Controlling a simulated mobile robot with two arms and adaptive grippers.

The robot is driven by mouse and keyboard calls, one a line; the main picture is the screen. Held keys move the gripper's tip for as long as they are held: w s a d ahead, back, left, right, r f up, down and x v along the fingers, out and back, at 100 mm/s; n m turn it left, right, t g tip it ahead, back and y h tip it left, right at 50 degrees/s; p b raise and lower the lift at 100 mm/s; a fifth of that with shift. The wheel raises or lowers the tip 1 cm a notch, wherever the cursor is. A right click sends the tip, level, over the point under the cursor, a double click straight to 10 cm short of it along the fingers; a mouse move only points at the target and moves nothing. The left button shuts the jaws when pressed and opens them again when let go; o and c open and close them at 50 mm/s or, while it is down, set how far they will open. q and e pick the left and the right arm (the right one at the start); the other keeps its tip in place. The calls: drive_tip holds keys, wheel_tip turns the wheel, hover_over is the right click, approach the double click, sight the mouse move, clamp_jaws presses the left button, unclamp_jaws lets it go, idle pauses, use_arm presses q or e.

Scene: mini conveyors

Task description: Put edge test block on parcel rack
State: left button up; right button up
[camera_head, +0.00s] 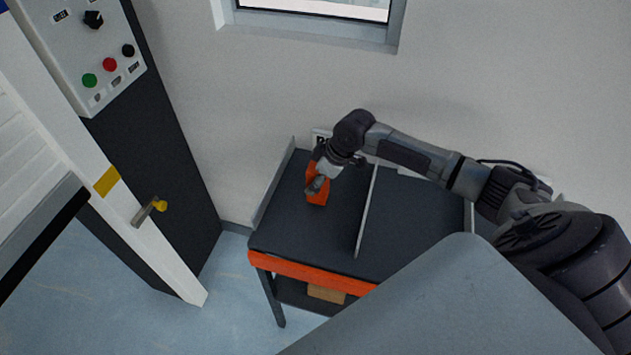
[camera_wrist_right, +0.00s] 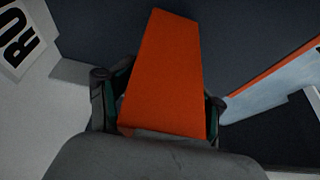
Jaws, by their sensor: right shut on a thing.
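The edge test block is an orange block (camera_head: 317,196). My right gripper (camera_head: 320,178) is shut on it over the left bay of the parcel rack (camera_head: 280,222), a dark-topped table with an orange front edge. In the right wrist view the block (camera_wrist_right: 168,70) stands out between the two fingers of the gripper (camera_wrist_right: 160,105). Its near end is hidden by the gripper. I cannot tell whether the block touches the rack top. My left gripper is not in view.
A thin upright divider (camera_head: 365,210) splits the rack top, and the right bay (camera_head: 415,220) looks empty. A cardboard box (camera_head: 326,293) lies on the lower shelf. A control panel (camera_head: 85,50) with buttons stands at the left. A wall is behind the rack.

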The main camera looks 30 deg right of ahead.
drive_tip(key=shift+w+f, duration=0.15)
drive_tip(key=shift+f, duration=0.75)
drive_tip(key=shift+f, duration=0.1)
drive_tip(key=o, duration=1.5)
drive_tip(key=shift+o, duration=0.2)
drive_tip(key=shift+r, duration=0.2)
drive_tip(key=b+v, duration=0.1)
drive_tip(key=v, duration=1.1)
